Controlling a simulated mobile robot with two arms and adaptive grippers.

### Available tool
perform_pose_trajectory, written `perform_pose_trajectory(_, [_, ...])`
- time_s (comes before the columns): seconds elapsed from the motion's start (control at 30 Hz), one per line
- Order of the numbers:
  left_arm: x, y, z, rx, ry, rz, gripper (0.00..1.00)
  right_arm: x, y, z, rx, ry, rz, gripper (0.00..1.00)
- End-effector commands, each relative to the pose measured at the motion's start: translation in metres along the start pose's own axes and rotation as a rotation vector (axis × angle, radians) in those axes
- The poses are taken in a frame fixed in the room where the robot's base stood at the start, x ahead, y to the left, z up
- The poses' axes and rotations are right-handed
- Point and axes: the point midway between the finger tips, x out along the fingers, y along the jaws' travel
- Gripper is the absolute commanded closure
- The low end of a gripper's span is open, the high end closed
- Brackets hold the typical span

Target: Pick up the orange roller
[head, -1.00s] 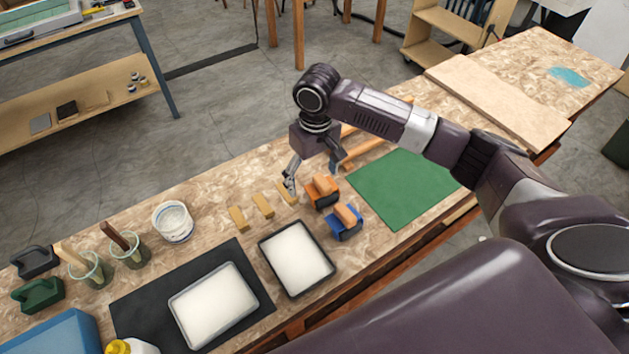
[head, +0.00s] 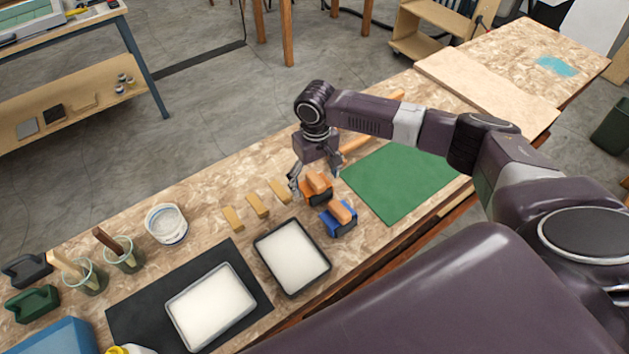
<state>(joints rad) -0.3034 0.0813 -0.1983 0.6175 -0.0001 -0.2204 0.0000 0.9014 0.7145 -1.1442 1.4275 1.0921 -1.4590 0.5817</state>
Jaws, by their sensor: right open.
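The orange roller (head: 318,196) stands on the workbench, an orange body with a wooden handle on top. My right gripper (head: 315,183) is open above it, one finger to the left of the handle and the other to the right and a little behind. The fingers hold nothing, and I cannot tell whether they touch the handle. A blue roller (head: 339,222) with a similar wooden handle stands just in front of the orange one. My left gripper is out of view.
Several small wooden blocks (head: 257,206) lie to the left of the rollers. A white-filled tray (head: 324,268) is in front, and a green mat (head: 396,184) is to the right. A white tub (head: 167,225) and cups with brushes (head: 124,258) stand further left.

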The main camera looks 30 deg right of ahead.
Motion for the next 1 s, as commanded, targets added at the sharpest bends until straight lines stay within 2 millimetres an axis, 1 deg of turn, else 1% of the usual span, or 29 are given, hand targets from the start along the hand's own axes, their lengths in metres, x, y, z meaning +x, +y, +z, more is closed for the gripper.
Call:
perform_pose_trajectory(0.13, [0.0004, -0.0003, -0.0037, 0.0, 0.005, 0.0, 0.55, 0.0002, -0.0001, -0.0001, 0.0, 0.0, 0.0, 0.2])
perform_pose_trajectory(0.17, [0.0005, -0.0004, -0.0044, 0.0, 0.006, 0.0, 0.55, 0.0001, -0.0001, -0.0001, 0.0, 0.0, 0.0, 0.22])
perform_pose_trajectory(0.6, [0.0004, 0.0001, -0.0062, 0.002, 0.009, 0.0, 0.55, -0.0004, 0.0, -0.0003, 0.0, 0.001, 0.0, 0.7])
perform_pose_trajectory(0.87, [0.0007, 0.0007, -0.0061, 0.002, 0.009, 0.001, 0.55, -0.0018, 0.0, -0.0008, 0.0, 0.002, 0.0, 0.7])
perform_pose_trajectory(1.0, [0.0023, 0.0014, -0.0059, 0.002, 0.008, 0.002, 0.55, -0.0091, 0.0002, -0.0014, 0.0, 0.003, 0.0, 0.7])
